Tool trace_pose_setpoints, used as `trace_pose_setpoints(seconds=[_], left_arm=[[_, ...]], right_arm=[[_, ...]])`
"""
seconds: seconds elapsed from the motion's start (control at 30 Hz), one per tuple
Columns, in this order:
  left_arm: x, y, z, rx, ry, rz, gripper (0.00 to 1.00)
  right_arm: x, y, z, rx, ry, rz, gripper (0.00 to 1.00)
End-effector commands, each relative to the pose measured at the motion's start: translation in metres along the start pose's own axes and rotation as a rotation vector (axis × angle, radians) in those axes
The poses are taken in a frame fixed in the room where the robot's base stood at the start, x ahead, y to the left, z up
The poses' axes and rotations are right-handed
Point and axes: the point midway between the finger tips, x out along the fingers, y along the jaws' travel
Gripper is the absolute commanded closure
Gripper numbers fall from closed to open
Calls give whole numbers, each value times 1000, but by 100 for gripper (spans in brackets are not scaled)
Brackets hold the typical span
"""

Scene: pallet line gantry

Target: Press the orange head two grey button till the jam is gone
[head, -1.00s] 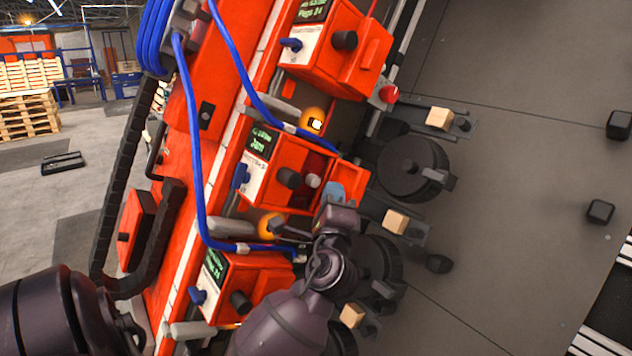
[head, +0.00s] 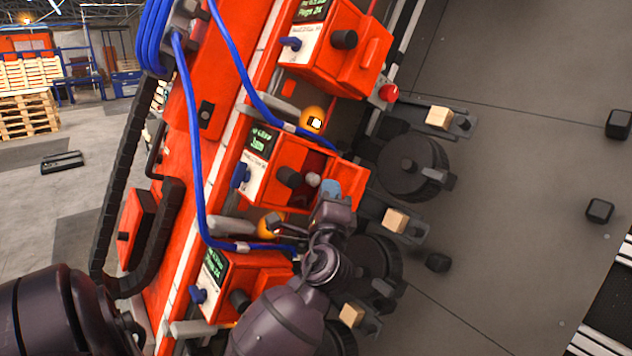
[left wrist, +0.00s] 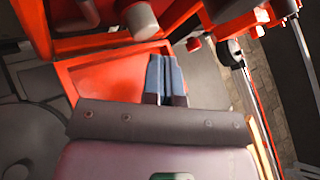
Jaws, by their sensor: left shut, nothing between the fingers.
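The middle orange head (head: 262,190), whose green display (head: 262,141) reads "Jam", has an open recess on its right side. The light grey button (head: 313,179) sits there beside a black knob (head: 289,177). In the left wrist view the grey button (left wrist: 139,20) shows at the top. My left gripper (head: 331,188) is shut and empty, its blue fingertips just right of and below the button. In the left wrist view the shut fingers (left wrist: 165,75) point up toward the button's side, with a gap in the picture. My right gripper is out of view.
Similar orange heads stand above (head: 335,45) and below (head: 245,280). A blue hose (head: 197,150) runs along the frame. Black wheels (head: 410,167) and wooden blocks (head: 440,118) lie to the right. A red button (head: 389,93) is near the upper head.

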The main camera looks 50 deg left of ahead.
Motion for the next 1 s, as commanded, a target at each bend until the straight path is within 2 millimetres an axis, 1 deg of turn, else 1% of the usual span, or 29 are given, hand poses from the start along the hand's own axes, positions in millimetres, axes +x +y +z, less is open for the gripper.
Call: trace_pose_setpoints(seconds=[0.2,0.4,1.0], left_arm=[[0,0,0,0,0,0,100],[0,0,0,0,0,0,100],[0,0,0,0,0,0,100]], right_arm=[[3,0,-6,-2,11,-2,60],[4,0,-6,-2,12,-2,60],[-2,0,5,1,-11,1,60]])
